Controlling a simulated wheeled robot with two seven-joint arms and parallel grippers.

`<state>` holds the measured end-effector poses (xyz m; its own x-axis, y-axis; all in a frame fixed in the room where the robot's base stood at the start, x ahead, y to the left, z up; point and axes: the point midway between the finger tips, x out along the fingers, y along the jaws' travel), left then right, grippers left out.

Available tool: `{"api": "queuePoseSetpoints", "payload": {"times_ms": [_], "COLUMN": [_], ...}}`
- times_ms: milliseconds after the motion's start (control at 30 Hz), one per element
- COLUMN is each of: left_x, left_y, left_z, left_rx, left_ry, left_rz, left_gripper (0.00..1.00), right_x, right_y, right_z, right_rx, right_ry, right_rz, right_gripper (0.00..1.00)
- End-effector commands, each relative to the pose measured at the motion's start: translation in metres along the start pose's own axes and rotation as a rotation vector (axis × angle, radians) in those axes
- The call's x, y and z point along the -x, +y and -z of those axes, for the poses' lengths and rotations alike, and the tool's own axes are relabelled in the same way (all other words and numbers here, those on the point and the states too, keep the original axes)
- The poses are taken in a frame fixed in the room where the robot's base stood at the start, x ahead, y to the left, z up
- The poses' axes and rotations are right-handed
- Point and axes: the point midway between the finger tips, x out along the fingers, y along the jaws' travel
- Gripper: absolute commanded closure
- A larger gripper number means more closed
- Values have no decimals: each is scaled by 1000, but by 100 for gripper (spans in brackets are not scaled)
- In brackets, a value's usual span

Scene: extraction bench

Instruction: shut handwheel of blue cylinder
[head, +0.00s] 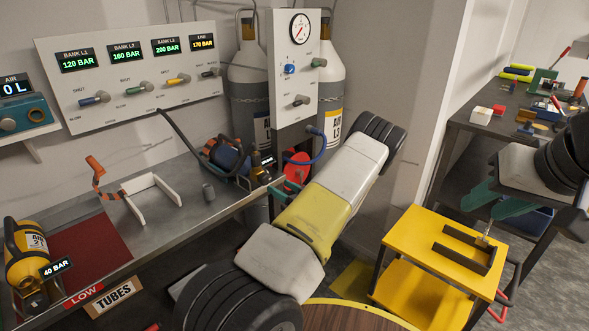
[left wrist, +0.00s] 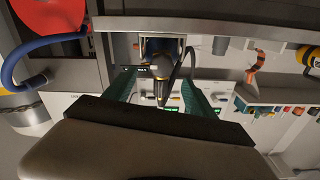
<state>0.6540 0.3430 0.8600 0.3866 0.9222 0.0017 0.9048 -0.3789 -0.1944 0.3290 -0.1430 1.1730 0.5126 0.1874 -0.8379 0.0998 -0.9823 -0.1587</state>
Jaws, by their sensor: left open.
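The blue cylinder (head: 231,158) lies on the metal bench against the wall, with a dark guard around it. Its valve end points right, by a small dark gauge display (head: 264,160). I cannot make out the handwheel clearly. In the left wrist view, which is upside down, the blue cylinder (left wrist: 162,44) and its black and yellow end show between the teal fingers of my left gripper (left wrist: 158,88). That gripper is open and empty; I see no contact. My right gripper (head: 487,200) is above the yellow cart.
A red disc (head: 296,168) and a blue hose (head: 322,146) are just right of the cylinder. A white bracket (head: 153,198) and a yellow cylinder (head: 27,252) are left on the bench. The yellow cart (head: 430,240) stands at right, before a cluttered bench.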

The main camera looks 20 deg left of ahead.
Motion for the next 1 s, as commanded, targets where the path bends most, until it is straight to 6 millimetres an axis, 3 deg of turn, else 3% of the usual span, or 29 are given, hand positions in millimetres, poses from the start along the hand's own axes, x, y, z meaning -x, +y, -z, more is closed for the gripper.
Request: {"api": "queuePoseSetpoints", "payload": {"times_ms": [400,800,1000], "left_x": [-62,-71,-71], "left_y": [-2,-2,-2], "left_z": [0,0,0], "left_rx": [0,-2,-2], "left_ry": [-2,-2,-2], "left_rz": [5,4,4], "left_gripper": [35,35,75], "right_x": [0,0,0], "right_y": [0,0,0], "right_z": [0,0,0], "right_rx": [0,0,0], "right_ry": [0,0,0], "right_rz": [0,0,0], "right_gripper": [64,64,64]}}
